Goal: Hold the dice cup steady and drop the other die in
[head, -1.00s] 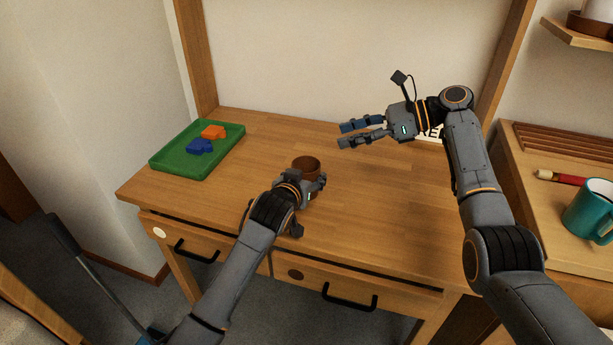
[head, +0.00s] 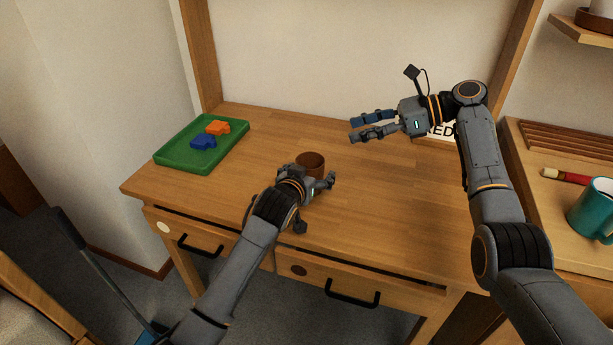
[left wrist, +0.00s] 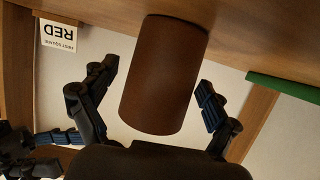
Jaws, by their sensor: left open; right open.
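The brown dice cup (head: 311,161) stands upright on the wooden desk, near its middle. My left gripper (head: 307,178) is open at the cup's near side. In the left wrist view the cup (left wrist: 163,75) shows between the two spread fingers, with gaps on both sides. My right gripper (head: 372,125) is open above the desk, to the right of and beyond the cup. I see no die between its fingers. No die shows on the desk, and the inside of the cup cannot be made out.
A green tray (head: 174,161) with an orange piece (head: 217,128) and a blue piece (head: 203,142) lies at the desk's left. A white card reading RED (head: 440,131) stands behind my right gripper. A teal mug (head: 590,208) sits on the right-hand surface. The desk's middle right is clear.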

